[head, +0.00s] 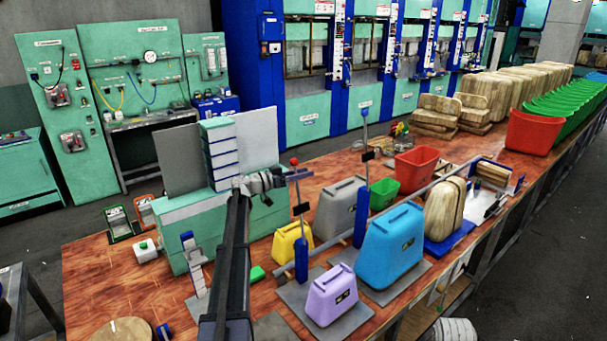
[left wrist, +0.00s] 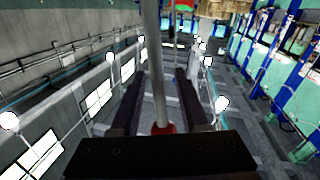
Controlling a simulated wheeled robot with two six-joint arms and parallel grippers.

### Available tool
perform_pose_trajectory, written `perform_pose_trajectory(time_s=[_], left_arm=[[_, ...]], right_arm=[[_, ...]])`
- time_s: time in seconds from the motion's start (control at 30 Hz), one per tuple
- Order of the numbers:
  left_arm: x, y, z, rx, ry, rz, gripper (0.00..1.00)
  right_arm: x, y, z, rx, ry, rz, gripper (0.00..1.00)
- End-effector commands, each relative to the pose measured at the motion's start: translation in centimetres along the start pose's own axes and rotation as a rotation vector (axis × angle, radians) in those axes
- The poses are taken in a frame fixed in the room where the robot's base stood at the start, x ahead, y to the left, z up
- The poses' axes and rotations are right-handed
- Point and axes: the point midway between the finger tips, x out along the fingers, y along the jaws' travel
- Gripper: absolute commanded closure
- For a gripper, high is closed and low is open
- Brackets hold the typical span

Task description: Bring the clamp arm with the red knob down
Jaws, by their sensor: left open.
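The clamp arm with the red knob (head: 294,161) stands nearly upright on a blue post (head: 301,260) near the purple container (head: 332,295). A black piece sits partway up its rod. My left gripper (head: 299,174) is open at the top of this rod, just below the knob. In the left wrist view, the rod (left wrist: 152,60) runs between the two open fingers of my left gripper (left wrist: 160,76), and the red knob (left wrist: 163,128) shows close to the palm. Contact with either finger cannot be told. My right gripper is not in view.
A second upright clamp arm on a blue post (head: 361,217) stands by the blue container (head: 390,247). Yellow (head: 291,243) and grey (head: 340,208) containers stand close by. A green block structure (head: 185,225) is to the left.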

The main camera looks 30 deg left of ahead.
Motion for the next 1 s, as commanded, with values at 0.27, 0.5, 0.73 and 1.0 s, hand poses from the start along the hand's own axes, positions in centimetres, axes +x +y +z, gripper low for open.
perform_pose_trajectory(time_s=[0.27,0.5,0.73,1.0], left_arm=[[0.31,0.00,0.00,0.000,0.000,0.000,0.55],[0.31,0.00,0.00,0.000,0.000,0.000,0.82],[0.29,0.00,0.00,0.000,0.000,0.000,1.00],[0.28,-0.01,0.00,0.000,0.000,0.000,1.00]], right_arm=[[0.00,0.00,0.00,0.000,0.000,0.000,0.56],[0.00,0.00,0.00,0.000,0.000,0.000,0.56],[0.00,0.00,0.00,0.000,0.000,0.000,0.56],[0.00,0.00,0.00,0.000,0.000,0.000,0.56]])
